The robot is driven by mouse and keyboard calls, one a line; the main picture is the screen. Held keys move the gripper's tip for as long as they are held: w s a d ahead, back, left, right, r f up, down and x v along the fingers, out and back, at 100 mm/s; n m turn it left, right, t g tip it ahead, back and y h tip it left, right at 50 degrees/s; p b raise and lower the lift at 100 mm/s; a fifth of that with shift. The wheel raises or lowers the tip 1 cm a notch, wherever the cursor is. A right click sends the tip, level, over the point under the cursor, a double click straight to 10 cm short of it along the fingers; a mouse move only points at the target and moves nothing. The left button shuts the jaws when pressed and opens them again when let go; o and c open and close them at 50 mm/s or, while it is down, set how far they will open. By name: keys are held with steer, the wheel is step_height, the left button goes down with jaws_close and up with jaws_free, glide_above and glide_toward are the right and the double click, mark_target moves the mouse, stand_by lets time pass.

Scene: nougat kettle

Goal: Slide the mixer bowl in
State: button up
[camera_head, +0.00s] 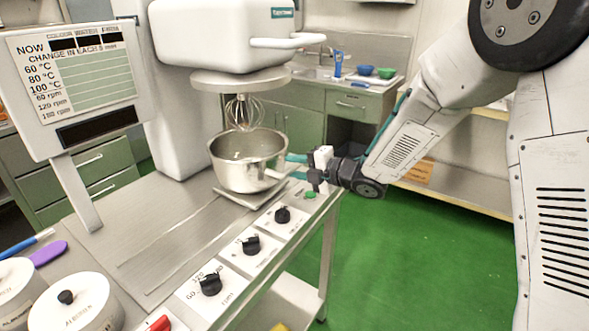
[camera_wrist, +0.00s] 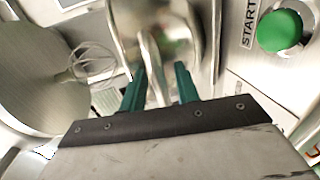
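The mixer bowl (camera_head: 247,161) is a shiny steel pan-like bowl on a small plate at the mixer's foot, below the whisk (camera_head: 243,112) and mixer head (camera_head: 222,33). Its side handle (camera_wrist: 152,62) points toward my gripper. My gripper (camera_head: 291,166) is to the right of the bowl, at handle height. In the wrist view its two teal fingers (camera_wrist: 160,80) stand apart, one on each side of the handle, with some gap visible. Contact with the handle is not clear. The whisk also shows in the wrist view (camera_wrist: 92,62).
A green START button (camera_wrist: 281,30) and black knobs (camera_head: 251,245) line the counter's front edge near my gripper. A sign panel (camera_head: 75,85) stands at left. White lidded canisters (camera_head: 76,305) are at front left. Green floor (camera_head: 400,250) is clear at right.

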steer(key=shift+a, duration=0.1)
steer(key=v, duration=0.8)
stand_by(0.3)
